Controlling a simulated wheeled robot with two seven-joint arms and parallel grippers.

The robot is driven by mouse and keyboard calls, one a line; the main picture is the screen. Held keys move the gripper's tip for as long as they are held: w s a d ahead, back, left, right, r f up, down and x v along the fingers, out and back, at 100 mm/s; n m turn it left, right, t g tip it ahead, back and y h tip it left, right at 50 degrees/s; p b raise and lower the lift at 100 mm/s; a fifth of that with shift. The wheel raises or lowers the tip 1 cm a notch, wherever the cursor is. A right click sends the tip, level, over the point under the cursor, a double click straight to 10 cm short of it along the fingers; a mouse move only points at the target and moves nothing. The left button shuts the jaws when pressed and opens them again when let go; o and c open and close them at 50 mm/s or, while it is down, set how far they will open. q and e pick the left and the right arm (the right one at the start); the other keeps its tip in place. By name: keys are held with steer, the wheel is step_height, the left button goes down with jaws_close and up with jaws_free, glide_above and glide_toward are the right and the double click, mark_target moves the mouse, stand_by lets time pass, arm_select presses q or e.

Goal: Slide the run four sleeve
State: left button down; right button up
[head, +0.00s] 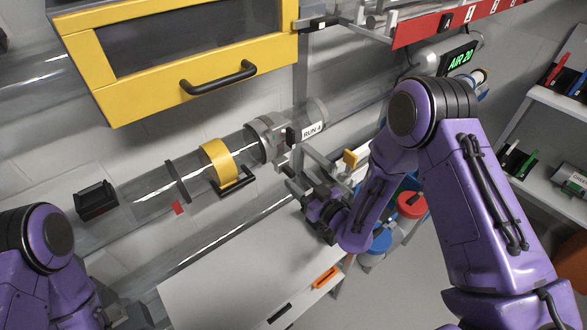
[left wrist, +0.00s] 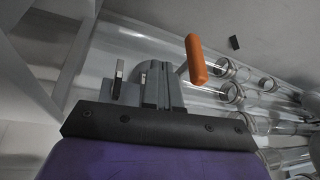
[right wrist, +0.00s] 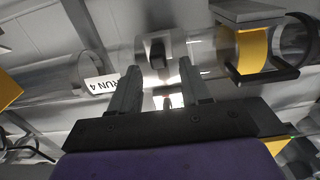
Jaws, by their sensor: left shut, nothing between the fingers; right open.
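The clear run four tube crosses the head view diagonally beside a white "RUN 4" label (head: 312,131). A grey metal collar (head: 267,138) with a black block sits on it near the label. Further left is a yellow band (head: 216,162) with a black handle (head: 235,182). I cannot tell which part is the sleeve. My right gripper (head: 294,186) is open and empty, just below the tube. In the right wrist view its fingers (right wrist: 160,80) stand apart in front of the collar and its black block (right wrist: 158,52). My left gripper (left wrist: 158,75) is shut and empty, away from this tube.
A yellow cabinet (head: 185,45) with a black handle hangs above the tube. A white table (head: 235,275) lies below it. A red label rail (head: 450,22) and an "AIR 20" display (head: 460,59) are at upper right. An orange bar (left wrist: 196,60) shows near my left gripper.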

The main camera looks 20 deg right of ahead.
mark_target(294, 176)
steer(key=x, duration=0.3)
steer(key=shift+w+f, duration=0.1)
steer(key=shift+w, duration=0.15)
steer(key=shift+s, duration=0.1)
steer(key=shift+c, duration=0.3)
jaws_close()
steer(key=a, duration=0.1)
steer(key=s+a, duration=0.1)
steer(key=a, duration=0.1)
steer(key=a+b, duration=0.1)
steer(key=shift+s+a, duration=0.3)
steer(key=shift+a, duration=0.1)
